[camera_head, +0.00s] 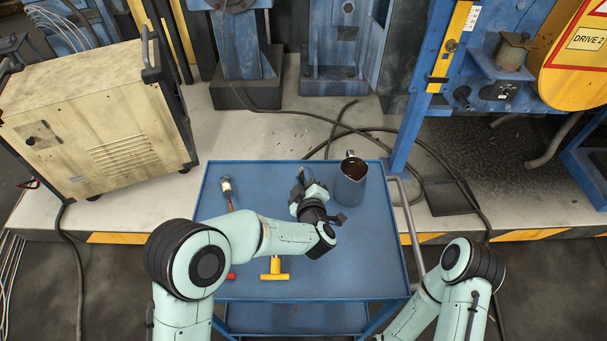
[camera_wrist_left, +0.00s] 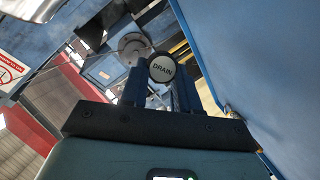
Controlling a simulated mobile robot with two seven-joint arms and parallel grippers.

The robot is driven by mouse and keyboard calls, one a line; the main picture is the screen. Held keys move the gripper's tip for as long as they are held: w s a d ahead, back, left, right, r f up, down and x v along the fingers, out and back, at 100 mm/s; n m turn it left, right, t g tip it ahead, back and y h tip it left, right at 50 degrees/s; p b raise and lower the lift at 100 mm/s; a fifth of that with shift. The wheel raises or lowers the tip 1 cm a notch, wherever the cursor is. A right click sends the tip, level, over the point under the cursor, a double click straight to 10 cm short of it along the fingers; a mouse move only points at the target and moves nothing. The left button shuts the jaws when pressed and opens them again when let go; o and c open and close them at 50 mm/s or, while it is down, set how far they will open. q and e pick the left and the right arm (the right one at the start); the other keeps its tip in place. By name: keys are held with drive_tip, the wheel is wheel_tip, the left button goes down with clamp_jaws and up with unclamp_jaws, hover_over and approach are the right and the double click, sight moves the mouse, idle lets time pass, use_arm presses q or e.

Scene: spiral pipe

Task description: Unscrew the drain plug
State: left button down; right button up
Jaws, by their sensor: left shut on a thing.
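The drain plug (camera_wrist_left: 161,69) is a round dark cap marked DRAIN, seen in the left wrist view between my fingers. My left gripper (camera_wrist_left: 160,85) is shut on it. In the head view my left gripper (camera_head: 304,186) is over the back middle of the blue table, beside a grey jug. There the plug is too small and covered to make out clearly. The plug's shaft is hidden, and I cannot tell whether it is in a thread. My right gripper is out of view; only part of that arm shows at the lower right.
The blue table (camera_head: 372,258) carries the grey jug (camera_head: 350,184), a long tool (camera_head: 228,190) at the left and a yellow T-handle (camera_head: 275,274) at the front. A beige cabinet (camera_head: 95,120) stands left. Blue machinery (camera_head: 236,45) is behind. The table's front right is clear.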

use_arm(q)
wheel_tip(320, 180, down, 2)
drive_tip(key=shift+f+b, duration=0.25)
drive_tip(key=shift+b, duration=0.4)
drive_tip(key=shift+f+b, duration=0.75)
drive_tip(key=shift+f, duration=0.5)
drive_tip(key=c, duration=0.8)
unclamp_jaws()
drive_tip(key=shift+o, duration=0.2)
drive_tip(key=shift+f, duration=0.1)
drive_tip(key=v, duration=1.3)
drive_tip(key=shift+s, duration=0.15)
